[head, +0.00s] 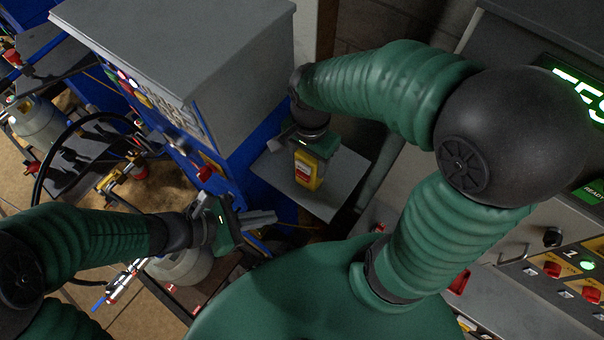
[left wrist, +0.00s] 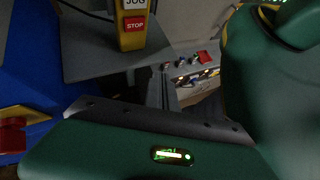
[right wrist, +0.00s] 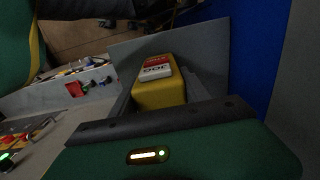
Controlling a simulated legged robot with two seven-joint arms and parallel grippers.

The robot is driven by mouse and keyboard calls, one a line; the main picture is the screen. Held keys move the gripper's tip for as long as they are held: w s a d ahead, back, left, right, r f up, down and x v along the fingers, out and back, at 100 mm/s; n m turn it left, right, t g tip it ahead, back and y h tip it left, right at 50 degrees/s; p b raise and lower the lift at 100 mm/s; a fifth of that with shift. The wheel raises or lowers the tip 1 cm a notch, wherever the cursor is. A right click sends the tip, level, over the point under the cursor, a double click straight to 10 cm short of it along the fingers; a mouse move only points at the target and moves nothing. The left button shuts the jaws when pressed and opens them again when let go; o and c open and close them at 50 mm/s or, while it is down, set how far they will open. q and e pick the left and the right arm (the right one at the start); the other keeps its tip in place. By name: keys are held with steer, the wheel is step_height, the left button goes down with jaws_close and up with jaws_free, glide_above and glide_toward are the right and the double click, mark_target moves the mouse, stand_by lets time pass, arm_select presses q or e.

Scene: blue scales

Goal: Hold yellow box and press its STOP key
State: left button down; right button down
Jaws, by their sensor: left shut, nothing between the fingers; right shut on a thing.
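The yellow box (head: 307,178) is upright over the grey shelf, below my right gripper (head: 312,148). My right gripper is shut on it; in the right wrist view the box (right wrist: 160,95) sits between the fingers. Its white JOG key and red STOP key (left wrist: 135,25) face the left wrist camera. Its top is cut off in the left wrist view. My left gripper (head: 268,217) is shut and empty, below and left of the box in the head view. Its closed fingers (left wrist: 163,88) are apart from the STOP key.
The grey shelf (head: 338,192) juts out beside the large blue and grey cabinet (head: 200,60). A console with red knobs (head: 552,269) stands at the right. Hoses, a grey cylinder and valves (head: 140,172) crowd the left side.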

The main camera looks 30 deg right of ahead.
mark_target(303, 176)
arm_select(q)
steer(key=shift+d, duration=0.15)
steer(key=w+d, duration=0.3)
steer(key=d, duration=0.4)
steer(key=shift+w+d, duration=0.2)
steer(key=shift+d, duration=0.2)
steer(key=shift+d, duration=0.15)
stand_by(1.5)
steer(key=shift+w+d, duration=0.15)
steer(key=shift+d, duration=0.1)
steer(key=shift+w+d, duration=0.15)
steer(key=shift+d, duration=0.2)
stand_by(0.7)
steer(key=shift+s+a, duration=0.3)
steer(key=shift+a, duration=0.45)
